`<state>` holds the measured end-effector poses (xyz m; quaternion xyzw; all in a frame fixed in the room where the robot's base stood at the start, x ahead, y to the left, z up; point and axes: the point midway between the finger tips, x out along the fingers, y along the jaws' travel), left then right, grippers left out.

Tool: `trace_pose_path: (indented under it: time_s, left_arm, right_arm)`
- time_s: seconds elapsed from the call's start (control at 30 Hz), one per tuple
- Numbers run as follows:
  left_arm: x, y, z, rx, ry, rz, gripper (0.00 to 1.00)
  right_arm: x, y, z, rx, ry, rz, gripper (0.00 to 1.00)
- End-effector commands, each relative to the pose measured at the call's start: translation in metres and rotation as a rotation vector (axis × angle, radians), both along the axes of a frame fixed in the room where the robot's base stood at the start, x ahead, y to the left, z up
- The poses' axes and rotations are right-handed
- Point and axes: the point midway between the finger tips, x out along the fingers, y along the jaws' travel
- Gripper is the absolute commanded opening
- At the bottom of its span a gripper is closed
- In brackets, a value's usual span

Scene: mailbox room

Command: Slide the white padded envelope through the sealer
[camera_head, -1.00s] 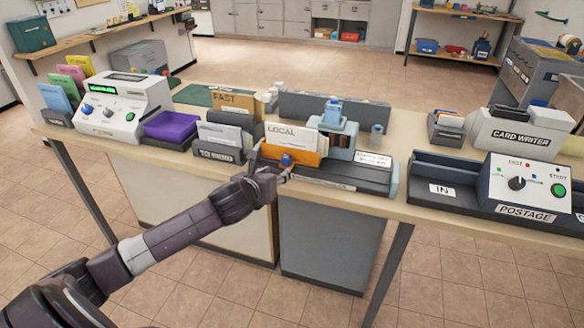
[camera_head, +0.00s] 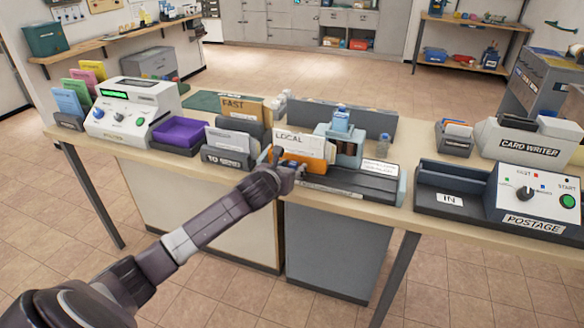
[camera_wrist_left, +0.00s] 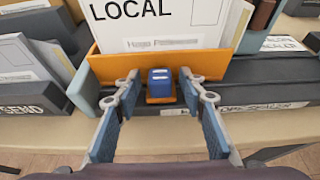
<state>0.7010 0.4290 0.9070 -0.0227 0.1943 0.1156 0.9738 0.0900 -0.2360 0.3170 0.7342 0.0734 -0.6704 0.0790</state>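A white envelope marked LOCAL (camera_head: 293,138) stands upright in an orange holder (camera_head: 314,165) on the dark track of the sealer. It also shows in the left wrist view (camera_wrist_left: 200,14). The sealer's blue-grey frame (camera_head: 344,143) stands just right of the envelope. A blue block (camera_wrist_left: 160,77) with an orange base sits at the front of the orange holder. My left gripper (camera_head: 282,174) is in front of the holder. In the left wrist view my left gripper (camera_wrist_left: 160,100) is open, its fingers apart on either side of the blue block. My right gripper is out of view.
The TO SEND rack (camera_head: 228,160) with pale envelopes stands close left of the holder. A purple tray (camera_head: 181,133) and a white machine (camera_head: 130,110) are further left. The postage machine (camera_head: 532,196) and its IN tray (camera_head: 448,200) are to the right.

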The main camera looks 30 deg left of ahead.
Motion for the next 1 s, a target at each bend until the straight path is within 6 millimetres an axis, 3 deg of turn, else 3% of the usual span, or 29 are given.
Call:
trace_pose_path:
  time_s: [0.17, 0.53, 1.0]
  left_arm:
    - [0.0, -0.0003, 0.0, 0.0, 0.0, -0.001, 0.38]
    - [-0.0002, -0.0003, 0.0001, 0.0, 0.0, 0.0, 0.0]
    - [0.0014, -0.0077, 0.0015, 0.0, 0.0, -0.002, 0.0]
  right_arm:
    - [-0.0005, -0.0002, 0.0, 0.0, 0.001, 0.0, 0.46]
    - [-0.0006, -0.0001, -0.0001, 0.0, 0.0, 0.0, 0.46]
    - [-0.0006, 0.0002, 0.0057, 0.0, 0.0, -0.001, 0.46]
